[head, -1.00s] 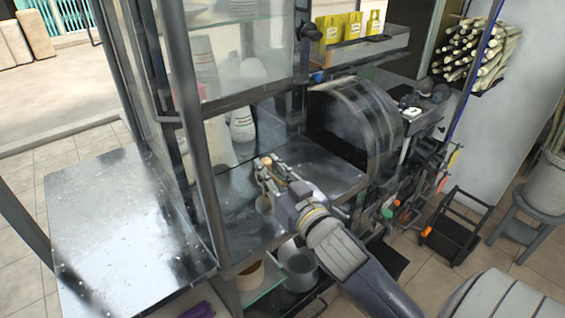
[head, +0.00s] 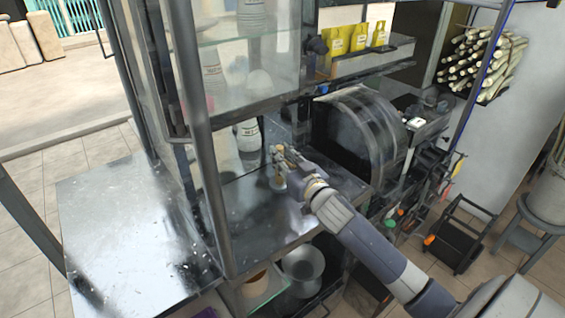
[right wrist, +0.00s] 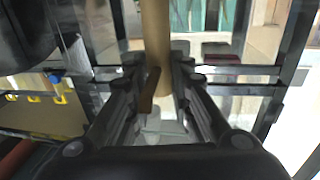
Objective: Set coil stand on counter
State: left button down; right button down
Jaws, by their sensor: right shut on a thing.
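The coil stand, as far as I can tell, is the tan, post-like thing (head: 278,151) at my right gripper (head: 284,163) in the head view. A paler lower part shows just below the fingers. In the right wrist view the tan post (right wrist: 156,35) stands between the fingers of the right gripper (right wrist: 158,65), which is shut on it. The gripper is over the dark metal counter (head: 248,232), in front of the glass cabinet's back. I cannot tell whether the stand's foot touches the counter. My left gripper is not in view.
A dark round press drum (head: 352,135) stands right of the gripper. A white bottle (head: 249,136) stands behind it. A cabinet post (head: 195,130) rises at the left. A metal pot (head: 303,268) sits on the shelf below. The counter's front left is clear.

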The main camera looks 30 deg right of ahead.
jog(key=shift+f, duration=1.1)
jog(key=c, duration=1.9)
grip_release()
jog(key=shift+f, duration=0.3)
jog(key=o, duration=0.5)
jog(key=shift+s, duration=0.1)
jog(key=shift+c, duration=0.2)
jog(key=shift+a+r, duration=0.1)
jog(key=shift+s, duration=0.1)
